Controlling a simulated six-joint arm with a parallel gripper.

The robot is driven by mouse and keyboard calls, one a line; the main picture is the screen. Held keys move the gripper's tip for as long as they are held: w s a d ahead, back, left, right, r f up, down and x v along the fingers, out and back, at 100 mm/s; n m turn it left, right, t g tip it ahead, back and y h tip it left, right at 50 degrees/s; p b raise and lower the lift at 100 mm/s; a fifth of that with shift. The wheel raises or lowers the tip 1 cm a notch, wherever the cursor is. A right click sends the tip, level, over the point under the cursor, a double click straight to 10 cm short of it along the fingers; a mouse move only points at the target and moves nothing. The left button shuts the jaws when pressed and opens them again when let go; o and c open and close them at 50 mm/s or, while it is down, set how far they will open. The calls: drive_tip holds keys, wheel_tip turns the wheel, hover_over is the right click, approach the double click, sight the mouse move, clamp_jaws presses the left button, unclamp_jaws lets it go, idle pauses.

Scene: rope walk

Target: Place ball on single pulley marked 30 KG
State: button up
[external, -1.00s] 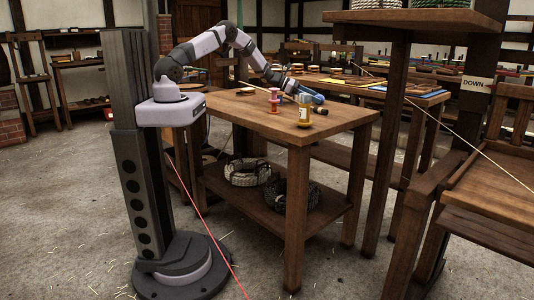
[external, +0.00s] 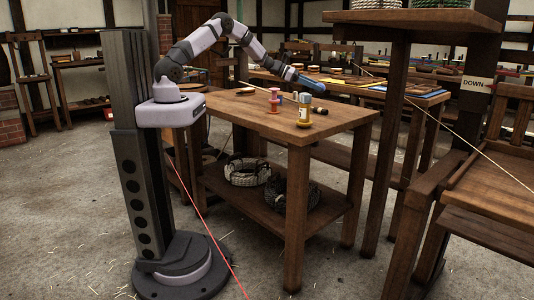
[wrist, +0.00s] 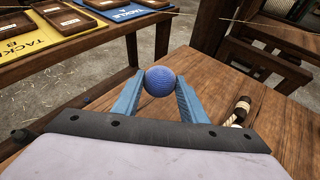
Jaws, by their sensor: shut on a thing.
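A blue textured ball (wrist: 159,81) is held between the two blue fingers of my gripper (wrist: 158,88) in the wrist view. In the external view my gripper (external: 312,83) is above the far part of the brown wooden table (external: 245,108), clear of its top. The ball is too small to make out there. I cannot pick out a pulley marked 30 KG in either view.
A yellow-labelled jar (external: 304,109), a pink spool (external: 274,101) and a small dark cylinder (external: 320,111) stand or lie on the table. Behind is a bench with yellow and blue mats (wrist: 75,32). A post carries a DOWN sign (external: 474,84).

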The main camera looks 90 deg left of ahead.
drive_tip(key=shift+r, duration=2.25)
